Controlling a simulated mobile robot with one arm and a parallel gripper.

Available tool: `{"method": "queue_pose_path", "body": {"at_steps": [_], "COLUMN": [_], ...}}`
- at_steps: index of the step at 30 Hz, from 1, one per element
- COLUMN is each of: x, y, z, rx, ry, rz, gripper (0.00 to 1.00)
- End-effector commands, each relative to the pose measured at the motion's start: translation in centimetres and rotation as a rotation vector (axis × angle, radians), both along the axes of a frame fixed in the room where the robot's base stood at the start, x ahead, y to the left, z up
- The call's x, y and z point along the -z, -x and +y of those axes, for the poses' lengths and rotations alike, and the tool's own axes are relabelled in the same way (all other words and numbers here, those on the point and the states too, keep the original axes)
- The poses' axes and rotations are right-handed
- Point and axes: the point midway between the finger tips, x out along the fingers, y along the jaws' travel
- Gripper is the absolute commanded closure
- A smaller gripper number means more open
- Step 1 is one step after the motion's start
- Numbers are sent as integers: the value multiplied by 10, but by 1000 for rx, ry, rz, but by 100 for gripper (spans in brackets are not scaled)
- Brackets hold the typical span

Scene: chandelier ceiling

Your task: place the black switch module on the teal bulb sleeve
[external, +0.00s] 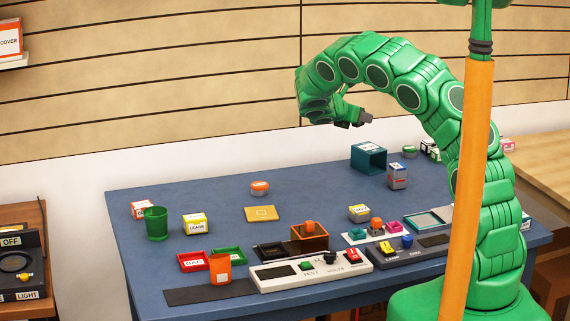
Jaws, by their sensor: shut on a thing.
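The teal bulb sleeve (356,161) is an open-fronted box with a white label on top, standing at the back of the blue table. My gripper (357,116) is in the air above the sleeve and slightly to its left, at the end of my curled green arm. It is shut on a small dark piece (367,118), which looks like the black switch module. The piece is clear of the sleeve. Its shape and the exact grip are too small to make out.
A small grey-and-red box (397,176) stands right of the sleeve, and a green-topped round piece (409,151) behind it. Several trays, boxes and a white switch panel (310,273) fill the front. A green cup (156,223) stands left. The table's back-middle is mostly clear.

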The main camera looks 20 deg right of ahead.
Motion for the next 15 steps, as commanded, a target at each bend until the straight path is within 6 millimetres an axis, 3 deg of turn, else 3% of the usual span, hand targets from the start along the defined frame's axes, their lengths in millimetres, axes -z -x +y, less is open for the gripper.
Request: {"method": "queue_pose_path", "body": {"at_steps": [1,6,10,15], "x": [-2,-5,-7,-4], "y": [2,8,10,2], "z": [-20,-63,-79,-84], "rx": [25,73,92,95], "ry": [-2,-5,-6,-7], "rz": [1,3,4,4], "gripper": [96,96,96,96]}}
